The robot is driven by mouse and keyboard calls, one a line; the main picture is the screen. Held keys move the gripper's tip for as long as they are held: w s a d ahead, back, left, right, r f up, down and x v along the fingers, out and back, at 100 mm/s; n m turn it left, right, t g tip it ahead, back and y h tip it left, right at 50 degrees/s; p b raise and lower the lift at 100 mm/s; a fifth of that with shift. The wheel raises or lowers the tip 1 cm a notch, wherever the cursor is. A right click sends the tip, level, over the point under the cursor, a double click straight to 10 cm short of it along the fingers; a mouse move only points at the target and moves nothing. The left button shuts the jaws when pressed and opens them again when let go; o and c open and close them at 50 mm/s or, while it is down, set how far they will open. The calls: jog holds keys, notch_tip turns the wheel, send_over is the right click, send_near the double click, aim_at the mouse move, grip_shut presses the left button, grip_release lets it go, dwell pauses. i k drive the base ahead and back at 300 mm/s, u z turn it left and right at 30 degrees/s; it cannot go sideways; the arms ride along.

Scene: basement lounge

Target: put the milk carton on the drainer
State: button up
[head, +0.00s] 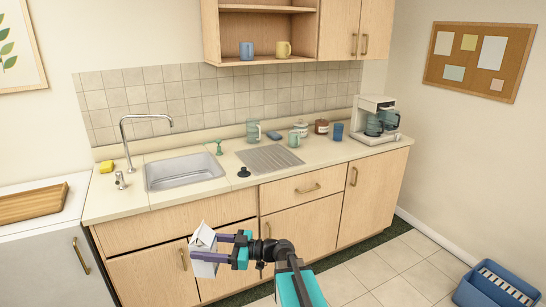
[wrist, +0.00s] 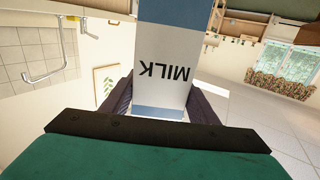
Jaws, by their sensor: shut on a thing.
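The milk carton (head: 204,249) is white with a gabled top and is held in front of the lower cabinets, below the counter edge. In the wrist view the carton (wrist: 166,68) shows blue bands and the word MILK upside down. My gripper (head: 218,248) is shut on the carton, with a finger on each side; its fingers also show in the wrist view (wrist: 160,105). The drainer (head: 269,158) is a grey ribbed area set in the counter, right of the sink. Its surface looks bare, and the carton is well apart from it.
The sink (head: 185,170) and tap (head: 130,140) are left of the drainer. A dark stopper (head: 244,172) and green item (head: 219,147) lie between them. A glass jug (head: 253,131), green mug (head: 294,139) and blue sponge (head: 274,136) stand behind or beside the drainer. A coffee maker (head: 377,118) is farther right.

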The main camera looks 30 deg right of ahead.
aim_at(271, 156)
jog(key=i, duration=1)
jog(key=u, duration=0.05)
